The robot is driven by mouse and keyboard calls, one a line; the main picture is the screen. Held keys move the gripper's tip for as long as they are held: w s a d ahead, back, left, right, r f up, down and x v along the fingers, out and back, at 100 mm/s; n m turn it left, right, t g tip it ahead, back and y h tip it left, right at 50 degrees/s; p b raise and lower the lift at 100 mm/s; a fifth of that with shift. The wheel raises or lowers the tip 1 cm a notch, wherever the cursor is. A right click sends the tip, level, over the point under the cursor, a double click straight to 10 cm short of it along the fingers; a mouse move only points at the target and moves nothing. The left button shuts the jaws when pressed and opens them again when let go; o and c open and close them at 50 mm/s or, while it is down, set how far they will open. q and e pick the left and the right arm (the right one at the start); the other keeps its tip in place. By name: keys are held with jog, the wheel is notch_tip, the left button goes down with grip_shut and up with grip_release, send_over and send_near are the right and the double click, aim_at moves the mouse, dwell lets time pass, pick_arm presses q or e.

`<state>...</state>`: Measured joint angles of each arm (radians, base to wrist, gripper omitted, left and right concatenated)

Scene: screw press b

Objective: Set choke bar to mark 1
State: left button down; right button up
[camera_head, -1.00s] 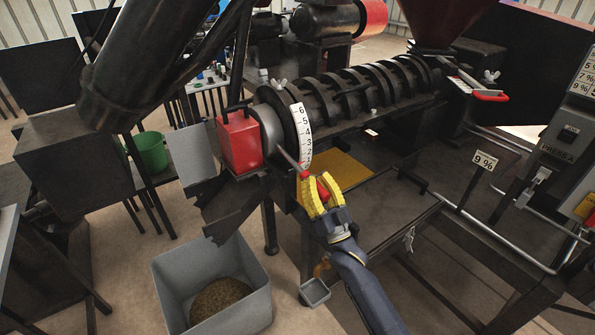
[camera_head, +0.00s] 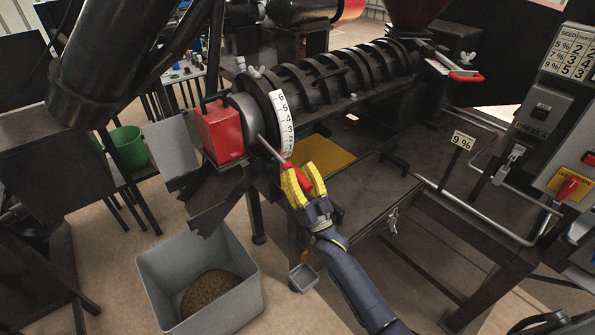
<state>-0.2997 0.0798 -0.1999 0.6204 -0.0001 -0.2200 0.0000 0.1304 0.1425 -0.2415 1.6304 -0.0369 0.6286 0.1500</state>
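The choke bar (camera_head: 268,149) is a thin grey rod with a red handle, reaching from the round end of the press (camera_head: 243,114) down to the right. It crosses the lower end of the white scale (camera_head: 283,122), which has marks 6 at the top down to low numbers. The lowest marks are small and partly covered, so I cannot read the exact mark. My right gripper (camera_head: 302,183) has its yellow fingers on both sides of the red handle, which fills the gap between them. My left gripper is not in view.
A red box (camera_head: 220,133) sits left of the scale. A grey bin (camera_head: 158,288) of brown meal stands below on the floor. A yellow plate (camera_head: 322,158) lies behind my gripper.

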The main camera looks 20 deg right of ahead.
jog(key=shift+o, duration=0.6)
jog(key=shift+s, duration=0.1)
jog(key=shift+s+f, duration=0.15)
jog(key=shift+f, duration=0.05)
jog(key=s+d, duration=0.3)
jog(key=s, duration=0.9)
jog(key=shift+d+f, duration=0.15)
jog(key=shift+d, duration=0.15)
